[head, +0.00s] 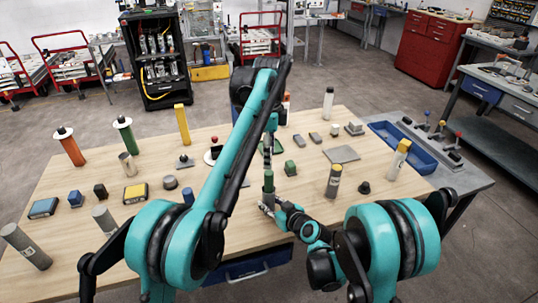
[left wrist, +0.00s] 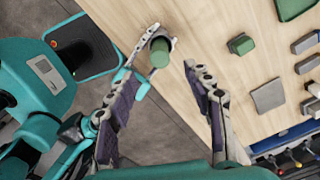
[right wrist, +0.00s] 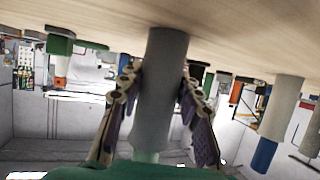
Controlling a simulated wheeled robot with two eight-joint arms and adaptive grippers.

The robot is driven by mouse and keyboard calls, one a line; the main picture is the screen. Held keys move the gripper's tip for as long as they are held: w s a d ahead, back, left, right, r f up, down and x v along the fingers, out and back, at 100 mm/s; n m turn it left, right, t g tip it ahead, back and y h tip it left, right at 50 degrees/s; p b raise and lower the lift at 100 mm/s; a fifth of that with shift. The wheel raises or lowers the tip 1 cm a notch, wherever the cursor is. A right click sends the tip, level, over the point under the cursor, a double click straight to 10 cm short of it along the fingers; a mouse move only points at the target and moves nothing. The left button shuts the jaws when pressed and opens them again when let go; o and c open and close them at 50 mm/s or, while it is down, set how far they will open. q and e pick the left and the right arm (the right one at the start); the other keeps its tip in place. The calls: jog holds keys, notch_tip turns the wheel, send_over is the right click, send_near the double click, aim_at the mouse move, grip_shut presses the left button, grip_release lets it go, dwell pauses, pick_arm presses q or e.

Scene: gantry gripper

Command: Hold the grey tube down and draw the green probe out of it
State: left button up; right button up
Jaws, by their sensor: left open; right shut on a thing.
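The grey tube (right wrist: 160,90) stands upright on the wooden table near its front edge. The green probe (head: 268,181) sticks out of its top; in the left wrist view the probe (left wrist: 160,52) shows as a green cylinder in the tube's mouth. My right gripper (right wrist: 158,76) is shut on the grey tube, one finger on each side; in the head view it is low at the table's front. My left gripper (left wrist: 161,70) is open, above the probe, with its fingers apart and not touching it. How deep the probe sits is hidden.
A green block (head: 290,168) and a grey plate (head: 341,154) lie right of the tube. A grey tube with a yellow top (head: 397,160) and another cylinder (head: 333,181) stand further right. Several tubes and blocks stand at left. A blue tray (head: 425,159) is beyond the right edge.

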aim_at(269, 172)
pick_arm(q)
jog(key=shift+f, duration=0.5)
notch_tip(269, 172, down, 11)
jog(key=shift+f, duration=0.1)
grip_shut()
jog(key=shift+r, duration=0.2)
jog(key=shift+r, duration=1.4)
jog(key=shift+r, duration=0.15)
jog(key=shift+r, duration=1.35)
